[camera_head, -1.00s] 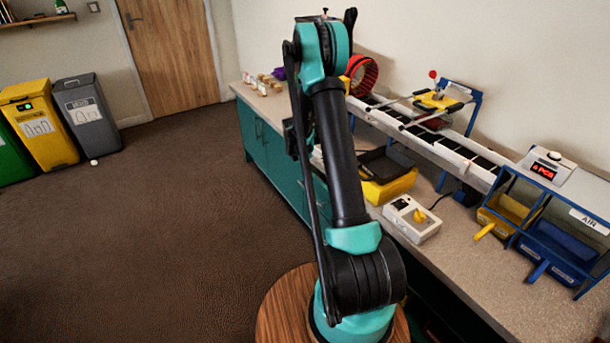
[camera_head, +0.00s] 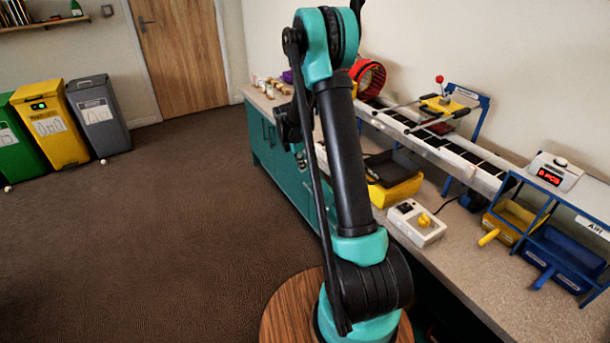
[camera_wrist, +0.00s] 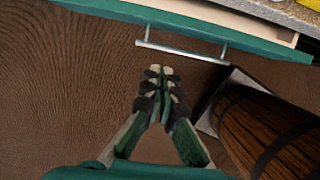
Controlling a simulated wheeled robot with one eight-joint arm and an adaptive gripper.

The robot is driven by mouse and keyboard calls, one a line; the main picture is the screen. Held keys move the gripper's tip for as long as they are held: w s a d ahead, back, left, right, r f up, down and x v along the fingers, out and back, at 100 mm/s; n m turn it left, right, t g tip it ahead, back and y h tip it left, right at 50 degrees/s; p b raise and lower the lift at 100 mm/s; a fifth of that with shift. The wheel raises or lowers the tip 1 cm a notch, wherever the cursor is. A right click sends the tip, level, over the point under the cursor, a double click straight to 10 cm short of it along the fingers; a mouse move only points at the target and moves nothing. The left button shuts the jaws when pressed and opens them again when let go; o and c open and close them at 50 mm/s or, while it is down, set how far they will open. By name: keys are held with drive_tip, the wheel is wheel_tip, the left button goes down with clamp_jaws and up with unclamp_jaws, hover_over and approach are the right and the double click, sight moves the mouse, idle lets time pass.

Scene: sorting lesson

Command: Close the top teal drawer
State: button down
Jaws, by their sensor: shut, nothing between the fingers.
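The teal drawer (camera_wrist: 190,27) crosses the top of the wrist view. It stands pulled out, with a strip of its pale inside (camera_wrist: 215,14) showing behind the teal front. Its metal bar handle (camera_wrist: 182,52) sticks out from the front toward my gripper. My gripper (camera_wrist: 160,70) is shut and empty, with its fingertips just short of the handle in the picture; I cannot tell whether they touch. In the head view, the teal cabinet (camera_head: 265,145) runs under the counter; my arm hides much of its front and the open drawer.
The counter (camera_head: 455,270) holds a yellow tray (camera_head: 398,190), a white control box (camera_head: 416,223), a conveyor (camera_head: 455,155) and blue and yellow scoop bins at right. Waste bins, one yellow (camera_head: 52,125), stand far left. The brown floor between is clear.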

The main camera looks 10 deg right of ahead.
drive_tip(key=v, duration=0.2)
drive_tip(key=h, duration=0.2)
hover_over(321, 188)
drive_tip(key=s+a, duration=0.1)
drive_tip(key=a, duration=0.2)
drive_tip(key=shift+t, duration=0.3)
wheel_tip(321, 188, down, 9)
drive_tip(key=shift+a+f, duration=0.1)
drive_tip(key=shift+w+d, duration=0.15)
drive_tip(key=shift+d, duration=0.35)
drive_tip(key=shift+d, duration=0.1)
